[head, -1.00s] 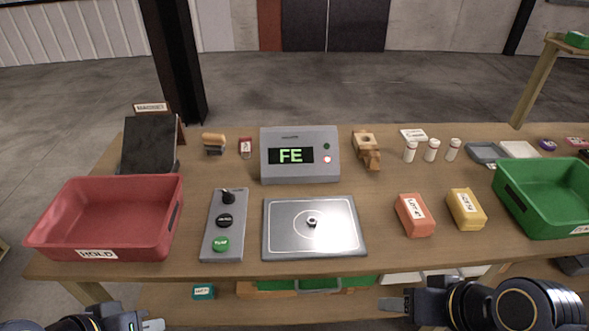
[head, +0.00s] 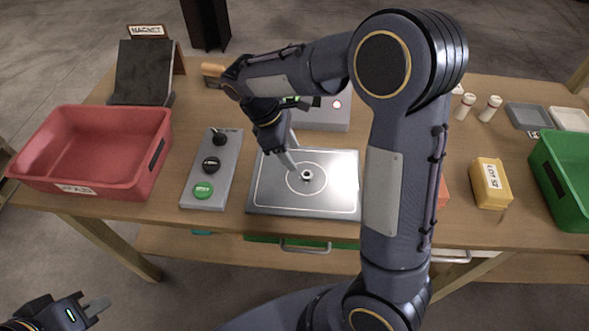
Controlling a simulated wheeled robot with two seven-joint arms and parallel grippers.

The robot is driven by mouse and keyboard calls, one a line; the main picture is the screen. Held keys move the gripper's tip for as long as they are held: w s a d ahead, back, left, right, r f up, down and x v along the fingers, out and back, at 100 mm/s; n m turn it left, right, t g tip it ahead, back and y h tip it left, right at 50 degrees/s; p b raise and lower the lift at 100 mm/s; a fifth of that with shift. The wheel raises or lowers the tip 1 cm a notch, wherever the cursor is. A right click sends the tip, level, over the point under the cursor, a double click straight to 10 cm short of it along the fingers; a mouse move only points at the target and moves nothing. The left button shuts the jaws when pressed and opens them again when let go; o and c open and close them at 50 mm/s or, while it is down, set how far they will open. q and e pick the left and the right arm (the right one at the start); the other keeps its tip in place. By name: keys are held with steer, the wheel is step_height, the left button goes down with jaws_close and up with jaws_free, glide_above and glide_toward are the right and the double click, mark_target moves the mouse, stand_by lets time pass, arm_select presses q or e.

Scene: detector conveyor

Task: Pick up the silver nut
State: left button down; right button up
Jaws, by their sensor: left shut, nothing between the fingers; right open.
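The silver nut (head: 306,175) is a small ring standing out against the metal plate (head: 262,199), inside the circle drawn on it. My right gripper (head: 296,160) reaches over the plate from the upper left of the nut, fingers pointing down toward it. It is open, with its fingertips close to the nut; I cannot tell whether they touch it. My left gripper (head: 100,307) is shut and empty at the lower left, in front of the table and away from the plate.
A control panel (head: 228,170) with a lever and buttons sits left of the plate. A red bin (head: 160,140) is at the left, a green bin (head: 545,165) at the right. A yellow block (head: 490,183) lies at right. My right arm hides most of the detector box (head: 325,122).

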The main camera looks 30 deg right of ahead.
mark_target(306, 174)
steer(key=x, duration=0.7)
steer(key=shift+d+f+p, duration=0.2)
steer(key=shift+f+p, duration=0.05)
steer(key=shift+p, duration=0.05)
jaws_close()
steer(key=shift+r, duration=0.15)
